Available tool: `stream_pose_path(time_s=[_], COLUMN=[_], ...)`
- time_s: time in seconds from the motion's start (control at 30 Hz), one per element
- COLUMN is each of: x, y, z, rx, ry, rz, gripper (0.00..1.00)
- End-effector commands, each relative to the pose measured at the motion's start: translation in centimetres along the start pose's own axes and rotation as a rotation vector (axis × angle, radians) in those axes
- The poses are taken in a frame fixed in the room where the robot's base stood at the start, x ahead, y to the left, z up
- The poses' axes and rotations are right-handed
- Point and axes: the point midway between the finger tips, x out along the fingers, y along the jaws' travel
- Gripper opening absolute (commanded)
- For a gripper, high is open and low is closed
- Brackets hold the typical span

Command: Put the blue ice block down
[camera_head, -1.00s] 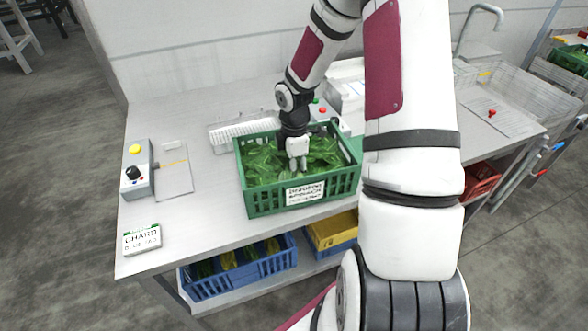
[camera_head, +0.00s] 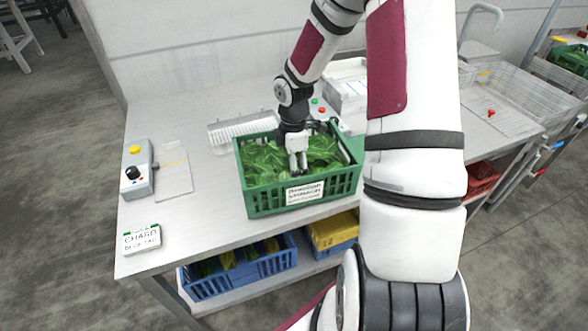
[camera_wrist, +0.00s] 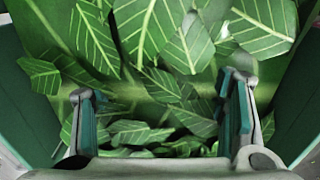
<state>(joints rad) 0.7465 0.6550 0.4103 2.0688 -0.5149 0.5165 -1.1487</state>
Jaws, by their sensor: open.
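My gripper (camera_head: 298,166) is over the green crate (camera_head: 262,204), its fingers pointing down at the leaves inside. In the wrist view my gripper (camera_wrist: 164,115) has its two fingers spread apart, with only leaves showing between and beyond them. The leafy greens (camera_head: 262,160) fill the crate, and they also fill the wrist view (camera_wrist: 150,30). No blue ice block shows in either view; whether one lies under the leaves I cannot tell.
The crate stands on a pale worktable (camera_head: 190,229). A control box (camera_head: 137,170) and a chard sign (camera_head: 142,240) are to its left, a white rack (camera_head: 225,134) behind. The table's front left is mostly clear.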

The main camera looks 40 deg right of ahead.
Motion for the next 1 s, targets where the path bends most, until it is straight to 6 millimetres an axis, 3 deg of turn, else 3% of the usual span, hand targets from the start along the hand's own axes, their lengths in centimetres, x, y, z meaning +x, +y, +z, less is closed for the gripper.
stream_pose_path(time_s=[0.4,0.7,0.87,1.0], x=[-8.3,-11.1,-14.6,-19.0], y=[0.0,-0.2,-1.8,-4.6], z=[0.1,-0.2,-1.6,-3.5], rx=[0.003,0.014,0.112,0.273], ry=[-0.001,-0.01,-0.059,-0.093], rz=[0.004,0.007,0.048,0.121], gripper=[0.65,0.65,0.65,0.65])
